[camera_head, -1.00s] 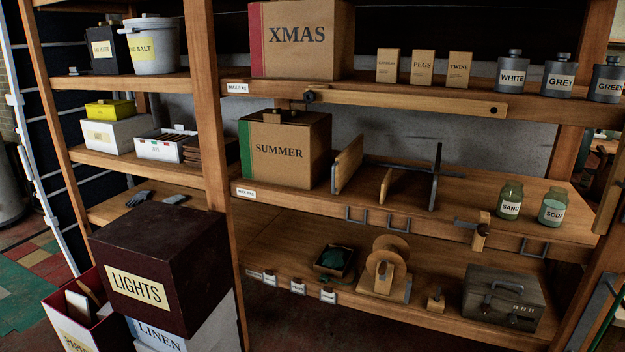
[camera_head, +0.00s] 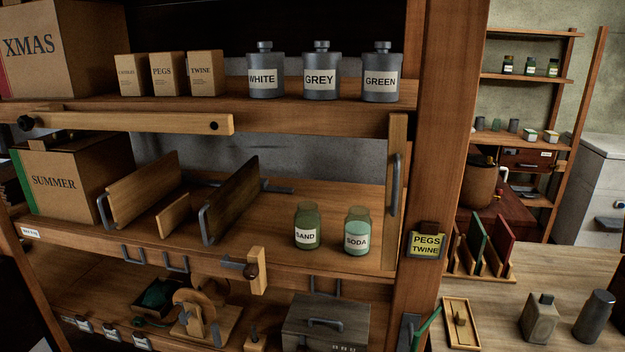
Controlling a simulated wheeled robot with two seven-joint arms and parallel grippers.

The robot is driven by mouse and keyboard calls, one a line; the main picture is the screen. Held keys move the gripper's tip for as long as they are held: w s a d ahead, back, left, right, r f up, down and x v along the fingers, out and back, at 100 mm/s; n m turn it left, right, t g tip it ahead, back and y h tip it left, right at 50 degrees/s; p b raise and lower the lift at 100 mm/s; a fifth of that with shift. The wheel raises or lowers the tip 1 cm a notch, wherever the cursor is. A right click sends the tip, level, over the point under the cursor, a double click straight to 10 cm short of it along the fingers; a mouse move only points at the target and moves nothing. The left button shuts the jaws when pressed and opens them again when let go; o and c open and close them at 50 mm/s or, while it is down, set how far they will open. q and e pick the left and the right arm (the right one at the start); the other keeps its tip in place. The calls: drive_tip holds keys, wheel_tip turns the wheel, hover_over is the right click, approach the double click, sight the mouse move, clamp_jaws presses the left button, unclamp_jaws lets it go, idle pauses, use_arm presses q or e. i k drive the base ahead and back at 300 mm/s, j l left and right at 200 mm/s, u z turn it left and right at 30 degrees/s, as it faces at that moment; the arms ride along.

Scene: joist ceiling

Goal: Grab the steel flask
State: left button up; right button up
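No gripper of mine shows in the head view. Three flask-shaped grey metal containers stand on the top shelf, labelled WHITE (camera_head: 265,72), GREY (camera_head: 321,72) and GREEN (camera_head: 381,74). I cannot tell which of these is the steel flask.
A shallow wooden tray (camera_head: 461,335) lies left of the bench vessels, with an upright rack (camera_head: 482,262) behind. A thick shelf post (camera_head: 438,140) separates shelves and bench. SAND (camera_head: 307,228) and SODA (camera_head: 357,232) jars stand on the middle shelf. Bare bench lies behind the vessels.

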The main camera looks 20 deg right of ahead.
sight(596, 310)
drive_tip(key=l+z, duration=0.4)
drive_tip(key=l, duration=0.7)
drive_tip(key=l+z, duration=0.2)
drive_tip(key=z, duration=0.25)
drive_tip(key=i+l+z, duration=0.1)
drive_tip(key=z, duration=0.35)
drive_tip(key=i+l+z, duration=0.1)
drive_tip(key=z, duration=0.3)
drive_tip(key=i+l+z, duration=0.15)
drive_tip(key=z, duration=0.3)
drive_tip(key=l, duration=0.1)
